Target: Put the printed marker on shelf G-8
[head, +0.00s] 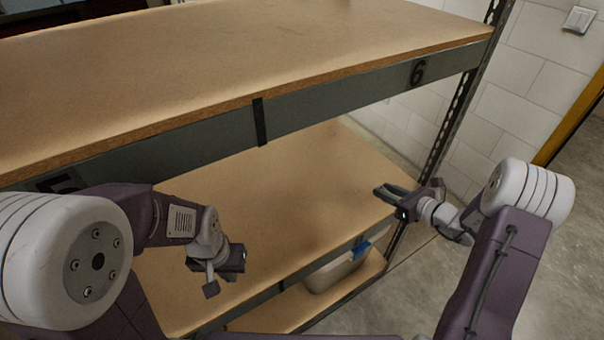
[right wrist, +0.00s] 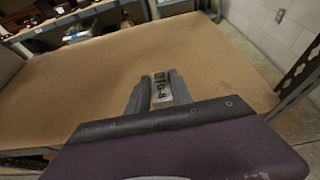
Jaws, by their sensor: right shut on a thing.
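My right gripper (head: 384,191) reaches over the right end of the middle shelf board (head: 290,195). In the right wrist view its fingers (right wrist: 158,88) are shut on the printed marker (right wrist: 161,90), a small pale plate with dark print that seems to read "G-8". The wooden board (right wrist: 85,85) lies beyond and below it. I cannot make out the marker in the head view. My left gripper (head: 215,275) hangs in front of the same board, at its left part, with nothing visible in it; its opening is unclear.
The upper board (head: 250,60) has a grey front beam with a 6 (head: 417,73) near its right end. A perforated upright (head: 450,125) stands at the right. The middle board looks bare. Loaded shelves (right wrist: 70,30) stand farther back.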

